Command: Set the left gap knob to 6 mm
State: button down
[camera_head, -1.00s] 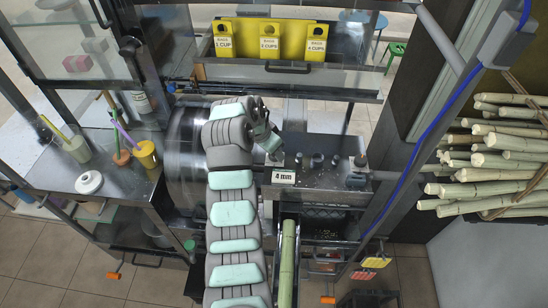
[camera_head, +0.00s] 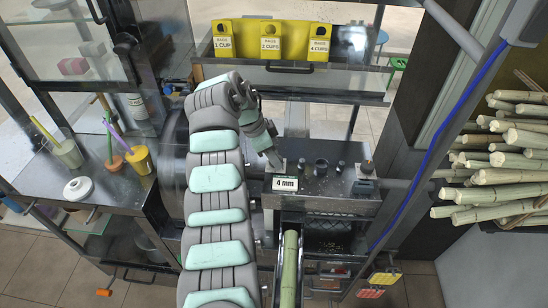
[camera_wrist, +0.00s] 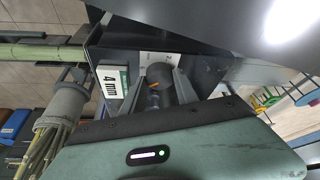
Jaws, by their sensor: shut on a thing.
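My gripper (camera_head: 275,162) is at the left end of the press's grey top, beside a white "4 mm" sign (camera_head: 285,184). In the wrist view its two fingers (camera_wrist: 170,88) are shut on a dark round knob, the left gap knob (camera_wrist: 160,73), which shows an orange mark. The knob's lower part is hidden between the fingers. A pale scale plate (camera_wrist: 152,58) lies behind it; its markings are too small to read. The "4 mm" sign also shows left of the knob in the wrist view (camera_wrist: 112,86). In the head view my gripper hides the left knob.
Another knob (camera_head: 366,168) stands at the right end of the press top, with several small dark fittings between. A green cane (camera_head: 290,262) lies in the chute in front. Cut canes (camera_head: 500,165) are stacked at right. A side table (camera_head: 95,170) with cups is at left.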

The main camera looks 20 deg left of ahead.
jog(key=shift+f+m+b, duration=0.1)
jog(key=shift+m+b, duration=0.3)
jog(key=shift+b, duration=0.1)
dwell(0.5)
jog(key=c, duration=0.9)
grip_release()
jog(key=p+v, duration=0.5)
jog(key=v, duration=0.6)
jog(key=shift+w, duration=0.1)
jog(key=shift+f, duration=0.1)
